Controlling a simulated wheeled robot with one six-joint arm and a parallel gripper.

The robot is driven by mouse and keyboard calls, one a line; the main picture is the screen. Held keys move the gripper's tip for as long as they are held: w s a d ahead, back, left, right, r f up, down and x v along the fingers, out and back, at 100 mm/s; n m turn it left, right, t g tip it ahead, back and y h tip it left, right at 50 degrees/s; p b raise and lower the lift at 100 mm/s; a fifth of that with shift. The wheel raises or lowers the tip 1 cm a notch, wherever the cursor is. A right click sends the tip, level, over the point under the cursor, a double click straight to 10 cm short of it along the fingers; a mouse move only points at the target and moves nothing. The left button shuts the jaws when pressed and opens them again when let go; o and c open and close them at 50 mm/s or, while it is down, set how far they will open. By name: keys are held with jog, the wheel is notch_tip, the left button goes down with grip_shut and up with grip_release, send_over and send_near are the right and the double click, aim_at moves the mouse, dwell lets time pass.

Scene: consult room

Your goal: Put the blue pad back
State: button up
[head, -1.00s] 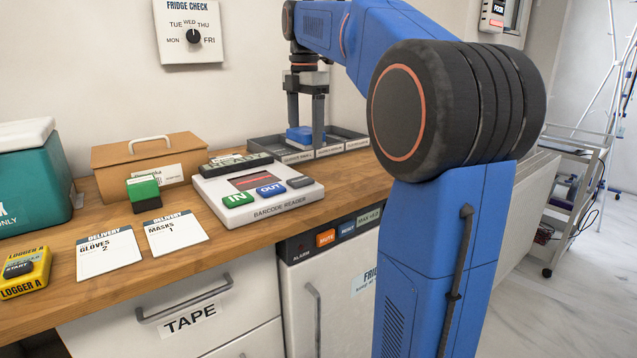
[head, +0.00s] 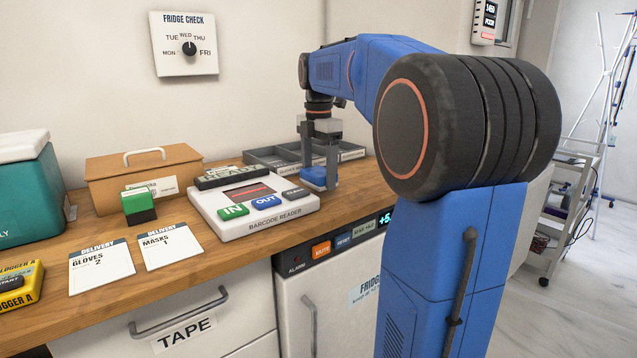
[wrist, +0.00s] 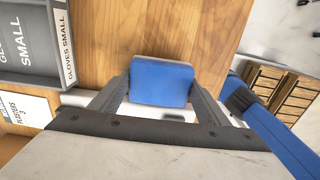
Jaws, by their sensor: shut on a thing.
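The blue pad (head: 319,178) is a small blue block with a pale edge. My gripper (head: 319,184) is shut on it, in front of the grey sorting tray (head: 262,156) and right of the barcode reader (head: 256,222). In the wrist view the blue pad (wrist: 161,84) sits between the two fingers of my gripper (wrist: 160,90), with wooden counter beyond it. I cannot tell whether the pad touches the counter. The tray also shows at the wrist view's left, with a "GLOVES SMALL" label.
A green-topped stamp block (head: 138,206) stands left of the reader. Delivery cards (head: 101,267) lie at the front, and a brown box (head: 130,172) stands behind. A yellow logger (head: 20,285) is at far left. Bare counter lies right of the reader.

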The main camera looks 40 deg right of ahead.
aim_at(318, 171)
jog(key=shift+f, duration=1.3)
jog(key=o, duration=1.1)
jog(key=shift+f, duration=0.15)
notch_tip(318, 171, up, 12)
jog(key=shift+r, duration=0.15)
